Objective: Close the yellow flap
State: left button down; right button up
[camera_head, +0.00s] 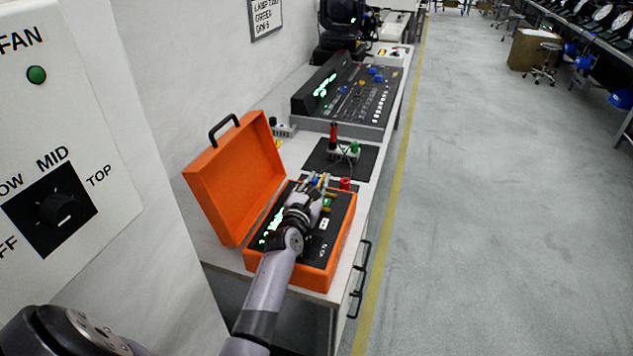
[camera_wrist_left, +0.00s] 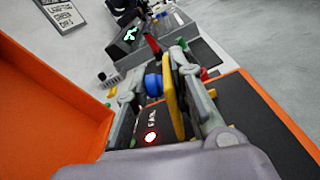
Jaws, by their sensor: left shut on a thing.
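The yellow flap (camera_wrist_left: 173,98) stands up nearly edge-on in the left wrist view, between my left gripper's fingers (camera_wrist_left: 165,90) and close against the right one. A blue knob (camera_wrist_left: 153,84) also shows between the fingers, left of the flap. In the head view my left gripper (camera_head: 317,182) is over the black panel in the open orange case (camera_head: 318,280), and the arm and wrist hide much of that panel. The gripper is shut on the flap. My right gripper is not in view.
The orange lid (camera_head: 235,175) stands open left of the panel. A black mat (camera_head: 325,158) with small connectors and a mixing desk (camera_head: 350,95) lie farther along the table. A white FAN panel (camera_head: 60,130) is near at left.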

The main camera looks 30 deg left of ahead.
pick_arm(q)
jog(key=shift+w+d+r+m+p, duration=0.1)
jog(key=shift+d+m+p, duration=0.1)
jog(key=shift+m, duration=0.35)
jog(key=shift+d+r+m+p, duration=0.1)
jog(key=shift+m+p, duration=0.05)
jog(key=shift+m, duration=0.4)
jog(key=shift+w+d+f+m+p, duration=0.15)
jog(key=shift+d+m, duration=0.2)
jog(key=shift+m, duration=0.6)
jog(key=shift+w+d+f+m+p, duration=0.15)
jog(key=shift+d+m, duration=0.2)
jog(key=shift+m, duration=0.6)
jog(key=shift+s, duration=0.1)
jog(key=c, duration=1.8)
grip_release()
jog(key=shift+c, duration=0.2)
jog(key=shift+o, duration=1.4)
jog(key=shift+s, duration=0.1)
jog(key=shift+f, duration=0.15)
jog(key=shift+d, duration=0.15)
